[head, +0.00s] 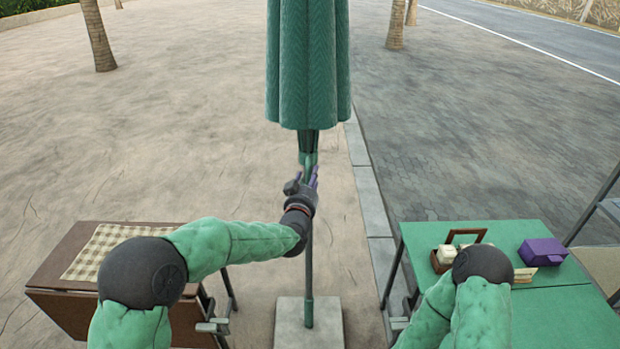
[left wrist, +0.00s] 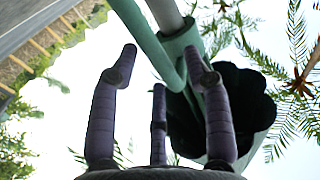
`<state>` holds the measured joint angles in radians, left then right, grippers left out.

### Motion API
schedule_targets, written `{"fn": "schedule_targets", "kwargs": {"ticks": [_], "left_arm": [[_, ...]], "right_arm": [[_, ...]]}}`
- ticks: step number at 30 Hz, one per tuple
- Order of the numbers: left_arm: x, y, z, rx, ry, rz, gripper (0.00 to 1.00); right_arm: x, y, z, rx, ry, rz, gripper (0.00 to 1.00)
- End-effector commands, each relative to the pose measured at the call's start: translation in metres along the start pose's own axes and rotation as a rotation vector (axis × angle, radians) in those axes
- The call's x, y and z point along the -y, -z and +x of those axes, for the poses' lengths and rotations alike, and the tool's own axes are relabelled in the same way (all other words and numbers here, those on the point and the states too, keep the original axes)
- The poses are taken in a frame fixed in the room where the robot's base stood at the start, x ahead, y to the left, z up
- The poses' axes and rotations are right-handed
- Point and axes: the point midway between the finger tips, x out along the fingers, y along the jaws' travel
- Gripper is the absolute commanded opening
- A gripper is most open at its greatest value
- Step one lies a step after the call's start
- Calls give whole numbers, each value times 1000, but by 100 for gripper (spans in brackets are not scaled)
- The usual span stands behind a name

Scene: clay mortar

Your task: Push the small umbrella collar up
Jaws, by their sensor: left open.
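The closed green umbrella (head: 308,70) hangs around an upright grey pole (head: 309,255). Its small green collar (left wrist: 184,40) sits on the pole in the left wrist view, with a curved green rod (left wrist: 146,38) beside it and the dark underside of the folded canopy (left wrist: 225,105) behind. My left gripper (head: 309,180) is at the pole just below the canopy. In the left wrist view its purple fingers (left wrist: 163,75) are spread open. The right finger overlaps the rod and collar; contact cannot be told. My right gripper is hidden.
The pole stands in a pale square base (head: 290,325). A brown table with a checked cloth (head: 110,252) is at left. A green table (head: 525,235) at right carries a wooden caddy (head: 445,257) and a purple box (head: 542,250). Open paving lies beyond.

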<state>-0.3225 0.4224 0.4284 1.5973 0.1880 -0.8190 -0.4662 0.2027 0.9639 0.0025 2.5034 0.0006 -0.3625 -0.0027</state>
Motion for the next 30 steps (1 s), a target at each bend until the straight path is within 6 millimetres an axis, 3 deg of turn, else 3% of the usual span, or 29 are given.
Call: {"fn": "schedule_targets", "kwargs": {"ticks": [6, 15, 21, 30], "left_arm": [[0, 0, 15, 0, 1, 0, 49], [0, 0, 16, 0, 1, 0, 49], [0, 0, 16, 0, 0, 0, 0], [0, 6, 16, -1, 1, 0, 0]], "right_arm": [[-1, 0, 2, 0, 0, 0, 40], [-1, 0, 2, 0, 0, 0, 40], [-1, 0, 2, 0, 0, 0, 40], [0, 0, -1, 0, 0, 0, 40]]}}
